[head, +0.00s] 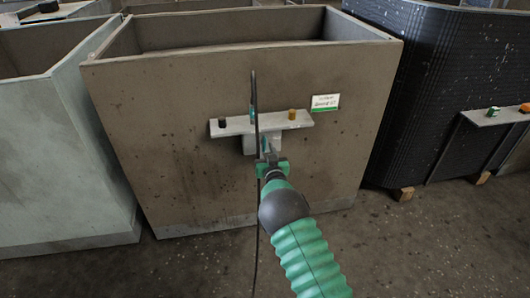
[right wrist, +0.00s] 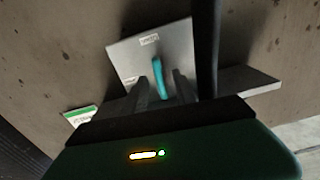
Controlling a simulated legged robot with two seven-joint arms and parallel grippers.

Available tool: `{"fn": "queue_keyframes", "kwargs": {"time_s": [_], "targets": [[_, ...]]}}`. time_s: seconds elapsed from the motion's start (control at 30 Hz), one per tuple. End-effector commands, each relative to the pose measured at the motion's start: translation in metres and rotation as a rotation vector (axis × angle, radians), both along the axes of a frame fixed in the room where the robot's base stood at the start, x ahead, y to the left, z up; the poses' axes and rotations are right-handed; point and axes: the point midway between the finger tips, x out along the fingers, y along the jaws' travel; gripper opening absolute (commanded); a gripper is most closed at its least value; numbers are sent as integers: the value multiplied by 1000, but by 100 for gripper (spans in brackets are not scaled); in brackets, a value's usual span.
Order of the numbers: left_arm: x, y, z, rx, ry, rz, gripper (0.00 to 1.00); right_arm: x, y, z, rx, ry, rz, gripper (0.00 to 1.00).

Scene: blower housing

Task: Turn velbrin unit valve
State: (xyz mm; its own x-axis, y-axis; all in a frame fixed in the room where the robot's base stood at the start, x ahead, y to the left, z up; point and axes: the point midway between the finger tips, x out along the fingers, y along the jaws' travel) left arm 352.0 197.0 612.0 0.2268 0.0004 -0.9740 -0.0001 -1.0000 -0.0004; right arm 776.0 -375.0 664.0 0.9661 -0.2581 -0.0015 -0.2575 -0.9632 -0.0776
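A grey valve unit (head: 248,143) is mounted on the front of a brown bin, under a narrow grey shelf. In the right wrist view its grey plate (right wrist: 179,46) carries small white labels, and a teal valve lever (right wrist: 158,78) stands out in front of it. My right gripper (head: 266,153) is at the unit in the head view and hides part of it. In the right wrist view its two dark fingers (right wrist: 161,88) are apart, one on each side of the lever, with gaps showing. Contact with the lever is not visible. My left gripper is not in view.
The shelf (head: 235,126) carries a dark knob (head: 222,122) and an orange knob (head: 292,114). A white-green label (head: 325,103) is on the brown bin (head: 150,120). A thin black upright line (head: 254,85) passes in front of the shelf. A black ribbed bin (head: 425,90) stands at right, a pale bin (head: 60,160) at left.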

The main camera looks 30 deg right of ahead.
Motion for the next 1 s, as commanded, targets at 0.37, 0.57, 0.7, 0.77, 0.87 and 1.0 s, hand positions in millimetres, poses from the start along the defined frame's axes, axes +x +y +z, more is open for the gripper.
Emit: {"fn": "queue_keyframes", "kwargs": {"time_s": [0.37, 0.57, 0.7, 0.77, 0.87, 1.0], "targets": [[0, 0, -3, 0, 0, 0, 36, 10, -3, 1, 0, 0, 0, 32], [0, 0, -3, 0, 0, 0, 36, 10, -3, 1, 0, 0, 0, 6], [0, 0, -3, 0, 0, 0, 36, 10, -2, 1, 0, 0, 0, 0], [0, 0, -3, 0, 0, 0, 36, 9, -2, 1, 0, 0, 0, 0], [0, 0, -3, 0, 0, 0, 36, 9, -2, 1, 1, 0, 0, 0], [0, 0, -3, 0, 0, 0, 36, 9, -2, 1, 8, -2, 0, 0]]}}
